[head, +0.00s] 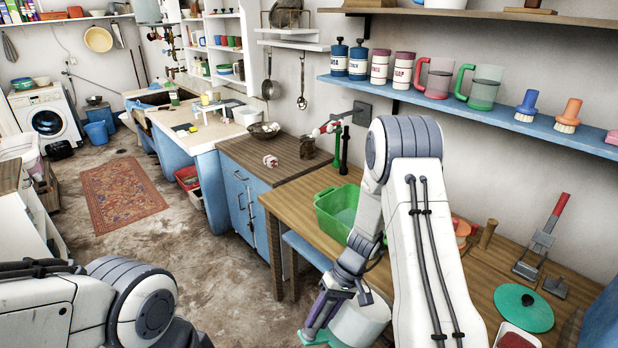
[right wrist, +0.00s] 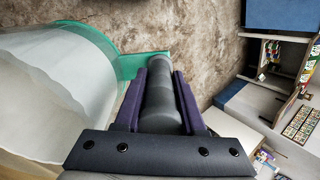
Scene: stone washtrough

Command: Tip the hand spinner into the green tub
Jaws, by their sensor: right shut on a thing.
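The hand spinner (head: 361,322) is a whitish drum with green at its edge, low in the head view in front of the wooden table. It also fills the left of the right wrist view (right wrist: 55,85). My right gripper (head: 322,314) is shut on its dark grey handle (right wrist: 160,105), which lies between the purple-lined fingers. The spinner's lower part is cut off by the frame. The green tub (head: 325,214) stands upright on the table behind, partly hidden by my right arm. My left arm shows at lower left, but its gripper is out of view.
The wooden table (head: 301,226) also holds a green lid (head: 523,308) and a grey tool with a red handle (head: 543,237) to the right. A blue shelf (head: 440,97) with mugs and brushes hangs above. Open floor (head: 210,280) lies to the left.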

